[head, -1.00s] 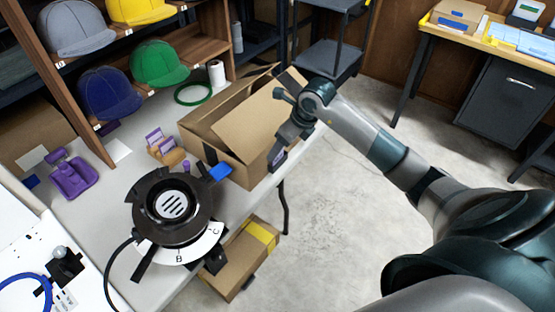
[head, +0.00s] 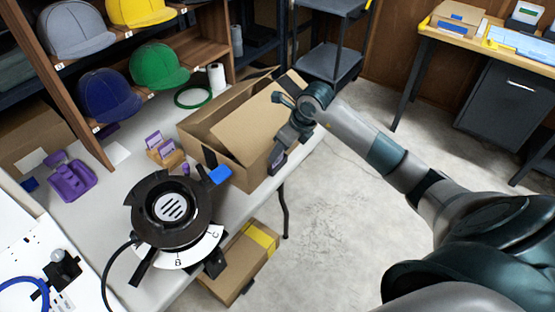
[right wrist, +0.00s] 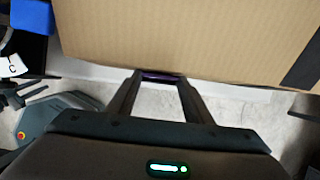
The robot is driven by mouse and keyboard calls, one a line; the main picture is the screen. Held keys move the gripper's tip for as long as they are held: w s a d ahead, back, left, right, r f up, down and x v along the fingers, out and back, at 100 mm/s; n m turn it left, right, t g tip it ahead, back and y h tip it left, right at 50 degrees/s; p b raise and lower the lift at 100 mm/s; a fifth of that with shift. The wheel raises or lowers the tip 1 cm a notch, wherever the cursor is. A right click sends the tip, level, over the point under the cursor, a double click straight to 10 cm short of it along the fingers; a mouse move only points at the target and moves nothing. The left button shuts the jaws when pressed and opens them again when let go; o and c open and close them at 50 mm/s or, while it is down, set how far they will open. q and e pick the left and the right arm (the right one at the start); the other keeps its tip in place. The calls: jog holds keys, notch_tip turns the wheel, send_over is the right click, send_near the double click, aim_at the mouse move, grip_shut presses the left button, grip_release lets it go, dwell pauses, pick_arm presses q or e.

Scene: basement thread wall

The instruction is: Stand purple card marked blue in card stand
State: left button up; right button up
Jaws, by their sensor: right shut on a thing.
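My right gripper (head: 279,163) points down beside the right side of the open cardboard box, near the table's right edge. In the right wrist view its fingers (right wrist: 160,76) are shut on a thin purple thing (right wrist: 160,77), seen edge-on, close to the box wall. It looks like the purple card, but no marking on it can be read. The wooden card stand (head: 172,159) is on the table left of the box, with purple cards (head: 154,139) standing in it. Their print is too small to read. My left gripper is out of view.
The open cardboard box (head: 230,165) stands between my right gripper and the stand. A black round device (head: 172,207) with a lettered dial is in front of the stand. A purple holder (head: 72,181) is at left. Caps sit on shelves behind. Open floor lies right of the table.

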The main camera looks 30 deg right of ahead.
jog(key=shift+r+p, duration=1.5)
jog(key=shift+r, duration=1.35)
jog(key=shift+s+a, duration=0.1)
